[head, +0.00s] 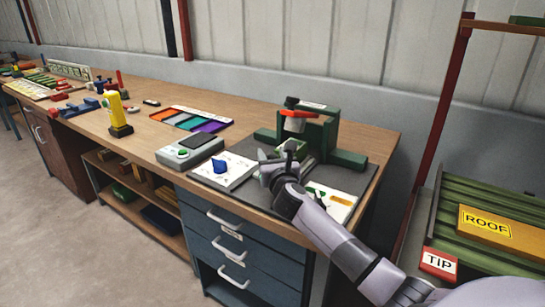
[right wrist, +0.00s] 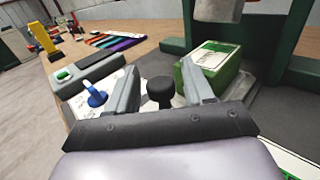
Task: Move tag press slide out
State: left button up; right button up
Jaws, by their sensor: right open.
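The green tag press (head: 328,135) stands on a dark mat at the right end of the workbench, with a red and black part at its top. Its slide carries a green block with a white label (right wrist: 212,66), under the press head. A black round knob (right wrist: 160,89) sits at the front of the slide. My right gripper (head: 277,162) is in front of the press. In the right wrist view its fingers (right wrist: 158,72) are open, one on each side of the knob; whether they touch it I cannot tell. My left gripper is not in view.
A white card with a blue piece (head: 220,167) lies left of the gripper, and a grey box with a green button (head: 190,151) stands beyond it. A yellow device (head: 118,112) stands farther left. A rack with a ROOF board (head: 485,231) is at the right.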

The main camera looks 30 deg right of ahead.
grip_shut()
jog(key=shift+a, duration=0.25)
jog(key=s+a+p, duration=0.1)
jog(key=a, duration=0.2)
jog(key=s+a+p, duration=0.1)
jog(key=s+a, duration=0.1)
jog(key=a, duration=0.1)
jog(key=s+a+p, duration=0.1)
jog(key=a, duration=0.3)
jog(key=shift+s+a+r, duration=0.1)
jog(key=shift+s, duration=0.05)
jog(key=shift+s+a, duration=0.1)
jog(key=shift+a, duration=0.3)
jog(key=shift+c, duration=0.5)
grip_release()
jog(key=shift+o, duration=0.5)
jog(key=shift+s+a+r, duration=0.1)
